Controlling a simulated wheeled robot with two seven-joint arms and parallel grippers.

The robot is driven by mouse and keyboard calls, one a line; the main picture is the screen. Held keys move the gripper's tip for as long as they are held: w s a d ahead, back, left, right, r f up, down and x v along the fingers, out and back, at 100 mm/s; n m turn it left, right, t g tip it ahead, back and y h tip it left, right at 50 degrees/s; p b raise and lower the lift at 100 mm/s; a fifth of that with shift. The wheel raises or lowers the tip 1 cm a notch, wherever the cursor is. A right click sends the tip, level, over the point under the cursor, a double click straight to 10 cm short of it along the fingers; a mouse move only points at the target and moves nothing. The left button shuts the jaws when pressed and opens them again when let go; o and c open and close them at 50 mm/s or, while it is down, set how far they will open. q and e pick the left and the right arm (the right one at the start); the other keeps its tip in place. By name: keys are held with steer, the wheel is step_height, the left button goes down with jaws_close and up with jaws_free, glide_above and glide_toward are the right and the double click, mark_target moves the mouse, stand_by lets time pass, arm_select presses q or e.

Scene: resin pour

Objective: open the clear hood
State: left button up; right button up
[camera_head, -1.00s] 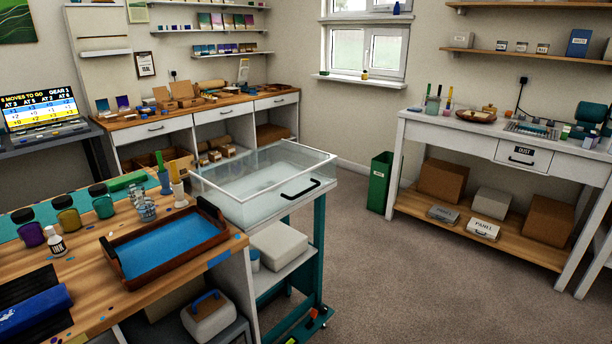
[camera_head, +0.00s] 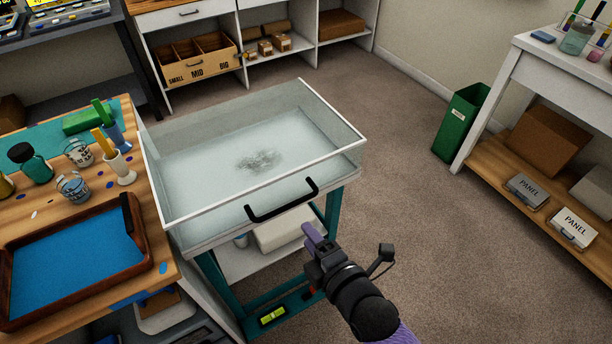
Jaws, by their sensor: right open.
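The clear hood (camera_head: 181,205) is a see-through box with white edges, and it sits closed on a teal-legged cart. A black bar handle (camera_head: 282,200) is on its front side. A dark blurry patch shows inside, too unclear to name. My right gripper (camera_head: 312,238) is just below and in front of the handle's right end, with purple-tipped fingers. It is open and appears apart from the handle. My left gripper is not in view.
The wooden bench (camera_head: 160,238) at the left holds a tray with a blue surface (camera_head: 75,262), cups and jars close to the hood. A green bin (camera_head: 461,122) stands at the right. The carpet right of the cart is clear.

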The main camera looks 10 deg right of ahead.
mark_target(287, 209)
steer(key=b+x, duration=0.3)
steer(key=x, duration=0.6)
steer(key=shift+w+a+b, duration=0.25)
steer(key=shift+w+b, duration=0.05)
steer(key=shift+w, duration=0.05)
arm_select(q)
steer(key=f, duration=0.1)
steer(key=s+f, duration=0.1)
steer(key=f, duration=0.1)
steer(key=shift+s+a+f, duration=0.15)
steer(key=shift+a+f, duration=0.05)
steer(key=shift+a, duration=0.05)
arm_select(e)
steer(key=shift+r, duration=0.1)
jaws_close()
